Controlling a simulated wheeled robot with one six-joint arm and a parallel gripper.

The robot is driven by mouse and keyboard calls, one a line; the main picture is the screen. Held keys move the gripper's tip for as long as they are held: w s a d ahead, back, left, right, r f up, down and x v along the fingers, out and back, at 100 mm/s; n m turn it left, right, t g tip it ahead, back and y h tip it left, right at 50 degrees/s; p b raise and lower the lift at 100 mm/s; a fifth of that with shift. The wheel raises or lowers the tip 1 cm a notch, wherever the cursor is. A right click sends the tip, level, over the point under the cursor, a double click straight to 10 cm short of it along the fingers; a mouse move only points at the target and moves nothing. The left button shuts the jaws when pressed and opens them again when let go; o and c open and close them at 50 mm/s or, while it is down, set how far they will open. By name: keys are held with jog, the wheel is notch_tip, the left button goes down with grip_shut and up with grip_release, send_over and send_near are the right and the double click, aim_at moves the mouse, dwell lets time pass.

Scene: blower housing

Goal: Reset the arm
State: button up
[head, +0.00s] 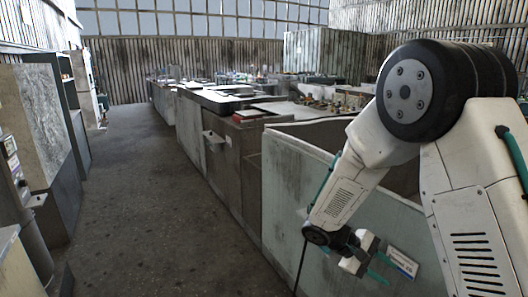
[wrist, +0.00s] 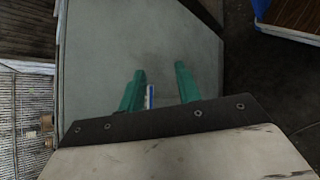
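My arm comes in from the right in the head view and bends down to my gripper (head: 381,267). The gripper is in front of a pale grey-green panel (head: 290,190). In the wrist view the two teal fingers of my gripper (wrist: 160,88) stand apart with nothing held between them. The panel (wrist: 110,45) fills the middle of that view behind the fingers. I cannot tell the exact gap to the panel.
A white and blue label (head: 403,263) is on the panel, just right of the gripper. A long row of grey cabinets (head: 235,165) runs back from the panel. Grey cabinets (head: 42,115) stand at the left. The dark floor aisle (head: 140,190) between them is clear.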

jog(key=s+a+r+m+t+y, duration=0.2)
jog(key=s+r+y, duration=0.3)
jog(key=s+r, duration=0.5)
jog(key=s+a+r+m+t+y, duration=0.2)
jog(key=s+r+y, duration=0.4)
jog(key=s+r, duration=0.4)
jog(key=shift+s+r+m+t, duration=0.15)
jog(key=shift+s+m+t, duration=0.45)
jog(key=shift+s, duration=2)
